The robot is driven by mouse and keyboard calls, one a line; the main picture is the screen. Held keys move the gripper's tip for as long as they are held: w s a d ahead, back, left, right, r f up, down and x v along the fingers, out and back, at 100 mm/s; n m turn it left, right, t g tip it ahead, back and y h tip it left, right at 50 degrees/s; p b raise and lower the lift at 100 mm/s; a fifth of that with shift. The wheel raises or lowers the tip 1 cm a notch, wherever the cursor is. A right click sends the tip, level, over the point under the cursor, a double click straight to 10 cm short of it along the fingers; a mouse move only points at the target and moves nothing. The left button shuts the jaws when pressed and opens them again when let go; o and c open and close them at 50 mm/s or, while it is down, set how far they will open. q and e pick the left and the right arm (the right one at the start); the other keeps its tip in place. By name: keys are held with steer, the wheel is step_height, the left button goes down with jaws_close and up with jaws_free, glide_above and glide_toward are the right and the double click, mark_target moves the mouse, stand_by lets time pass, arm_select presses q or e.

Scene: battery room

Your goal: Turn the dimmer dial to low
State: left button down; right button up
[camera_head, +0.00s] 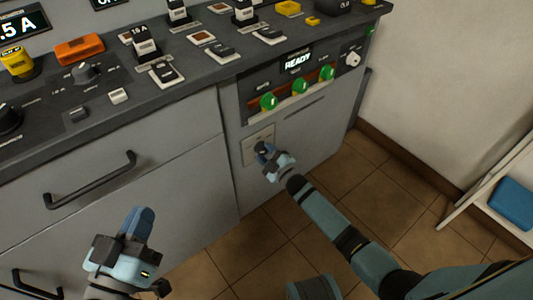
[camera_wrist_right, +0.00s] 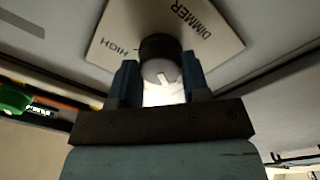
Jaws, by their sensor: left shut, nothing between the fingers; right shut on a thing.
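The dimmer dial is a dark round knob (camera_wrist_right: 160,58) with a pale face and a pointer mark, on a light plate (camera_wrist_right: 205,35) lettered DIMMER and HIGH in the right wrist view. In the head view the plate (camera_head: 259,143) is on the cabinet front, below the green knobs. My right gripper (camera_wrist_right: 158,85) has its fingers on both sides of the dial and is shut on it. In the head view my right gripper (camera_head: 266,152) hides the dial. My left gripper (camera_head: 135,222) is shut and empty, in front of the grey drawers at lower left.
A panel with a READY display (camera_head: 297,61) and green knobs (camera_head: 299,86) is above the plate. A black drawer handle (camera_head: 90,181) sticks out near my left gripper. A white frame with a blue item (camera_head: 513,203) stands at right. Tiled floor (camera_head: 355,195) is open between.

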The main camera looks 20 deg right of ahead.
stand_by(0.4)
steer(key=o, duration=0.7)
steer(key=shift+c, duration=0.2)
arm_select(q)
steer(key=shift+s+f, duration=0.2)
arm_select(e)
steer(key=shift+o, duration=1.3)
arm_select(q)
steer(key=shift+w+a+r+n+t+y+p, duration=0.2)
steer(key=shift+r+p, duration=0.4)
steer(key=shift+p, duration=0.45)
steer(key=shift+s+a+r+n+t+y+p, duration=0.1)
steer(key=shift+a+r+t+y+p, duration=0.15)
steer(key=shift+r+p, duration=0.55)
arm_select(e)
steer(key=v, duration=1.4)
arm_select(q)
steer(key=shift+f, duration=0.2)
